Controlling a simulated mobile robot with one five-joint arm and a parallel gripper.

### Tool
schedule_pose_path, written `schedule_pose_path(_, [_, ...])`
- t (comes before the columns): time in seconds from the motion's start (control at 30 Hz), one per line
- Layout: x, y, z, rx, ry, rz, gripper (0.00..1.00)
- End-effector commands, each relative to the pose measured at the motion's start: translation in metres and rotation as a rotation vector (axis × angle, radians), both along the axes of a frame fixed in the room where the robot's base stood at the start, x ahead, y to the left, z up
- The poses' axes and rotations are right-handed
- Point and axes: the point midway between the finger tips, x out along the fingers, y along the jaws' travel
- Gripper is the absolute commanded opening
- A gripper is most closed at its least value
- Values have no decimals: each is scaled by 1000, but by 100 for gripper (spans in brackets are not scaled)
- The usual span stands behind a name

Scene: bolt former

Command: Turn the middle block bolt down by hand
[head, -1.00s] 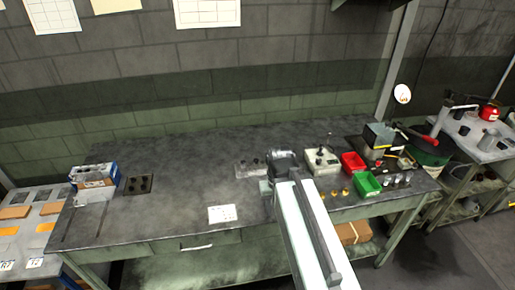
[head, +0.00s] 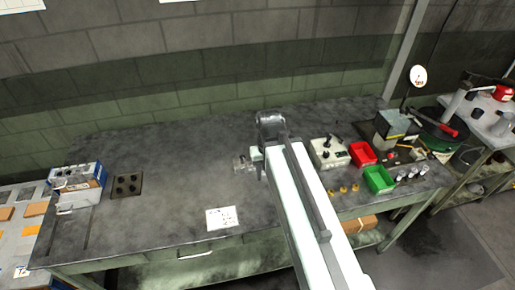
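A small grey metal block (head: 243,165) sits on the workbench just left of my arm. It is small in the picture, and its right part is hidden behind the arm, so I cannot make out the middle bolt. My arm reaches in from the bottom right, and its dark end with my gripper (head: 268,128) is over the back middle of the bench. The fingers are not clear, and I cannot tell whether they are open or touch anything.
The workbench (head: 165,220) has free room at left centre. On it are a dark plate with several knobs (head: 127,185), a blue-white box (head: 80,185), a paper sheet (head: 221,217), a control box (head: 329,153), a red bin (head: 362,154) and a green bin (head: 379,179).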

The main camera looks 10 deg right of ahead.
Motion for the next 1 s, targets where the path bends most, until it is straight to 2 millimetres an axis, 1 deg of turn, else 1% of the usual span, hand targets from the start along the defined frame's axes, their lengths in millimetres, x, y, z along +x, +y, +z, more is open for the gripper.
schedule_pose_path(0.07, [5,0,2,0,0,31,44])
schedule_pose_path(0.13, [18,7,7,0,0,144,44])
schedule_pose_path(0.17, [27,8,10,0,0,215,44])
schedule_pose_path(0.27, [63,8,22,0,0,533,44])
schedule_pose_path(0.3, [78,7,26,0,0,676,44])
schedule_pose_path(0.4, [110,7,35,-1,0,1008,44])
schedule_pose_path(0.5, [133,6,41,-1,0,1267,44])
schedule_pose_path(0.6, [145,6,43,-1,0,1426,44])
schedule_pose_path(0.7, [148,6,43,-1,0,1490,44])
schedule_pose_path(0.83, [147,5,40,-1,0,1496,44])
schedule_pose_path(0.93, [147,5,32,-1,0,1494,44])
schedule_pose_path(1.0, [147,5,23,-1,0,1493,44])
